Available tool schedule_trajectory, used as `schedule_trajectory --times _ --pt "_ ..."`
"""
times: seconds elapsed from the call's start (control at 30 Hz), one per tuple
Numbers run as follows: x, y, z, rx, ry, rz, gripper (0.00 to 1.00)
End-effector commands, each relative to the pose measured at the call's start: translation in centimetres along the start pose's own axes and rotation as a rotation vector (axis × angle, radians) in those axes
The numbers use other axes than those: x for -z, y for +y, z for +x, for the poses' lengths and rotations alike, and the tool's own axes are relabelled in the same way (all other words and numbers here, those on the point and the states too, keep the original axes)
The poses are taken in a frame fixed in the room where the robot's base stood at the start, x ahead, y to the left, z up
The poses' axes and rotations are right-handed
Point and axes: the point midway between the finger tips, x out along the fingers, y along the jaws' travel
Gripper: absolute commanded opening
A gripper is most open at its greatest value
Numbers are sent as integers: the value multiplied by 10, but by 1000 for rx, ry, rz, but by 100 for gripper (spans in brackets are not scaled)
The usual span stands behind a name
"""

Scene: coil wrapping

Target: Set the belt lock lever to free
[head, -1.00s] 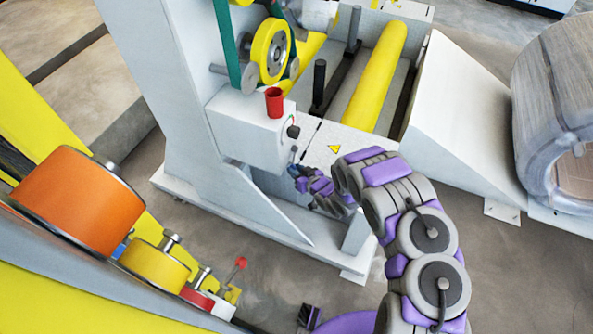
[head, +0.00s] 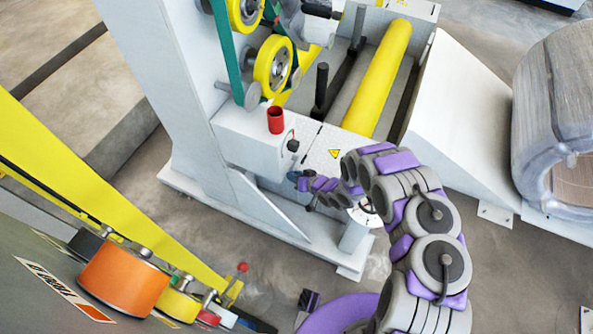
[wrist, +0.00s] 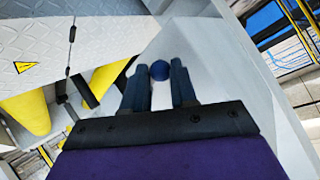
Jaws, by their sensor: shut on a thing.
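A blue ball knob (wrist: 159,70) sits between the two finger ends of my gripper (wrist: 158,82) in the wrist view. I take it to be the end of the belt lock lever; its shaft is hidden and the lever's position cannot be read. In the head view, my gripper (head: 298,181) is small and partly hidden, low beside the front right of the white box (head: 245,138) on the machine column. The fingers are closed around the knob.
A red cup-shaped part (head: 275,120) stands on the box, with a black knob (head: 292,146) on its side. A yellow roller (head: 378,78) lies behind. A round dial (head: 366,214) shows beside my arm.

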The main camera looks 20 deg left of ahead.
Motion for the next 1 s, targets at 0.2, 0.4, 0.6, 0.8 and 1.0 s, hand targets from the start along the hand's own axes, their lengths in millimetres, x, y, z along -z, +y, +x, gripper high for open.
schedule_trajectory --times 0.2,0.4,0.6,0.8,1.0 --pt "6 -1 -2 14 -29 45 0" --pt "5 -1 -2 13 -30 47 0" --pt "5 0 -2 13 -30 47 35" --pt "5 -1 -2 14 -30 46 52" --pt "5 -1 -3 15 -30 46 52"
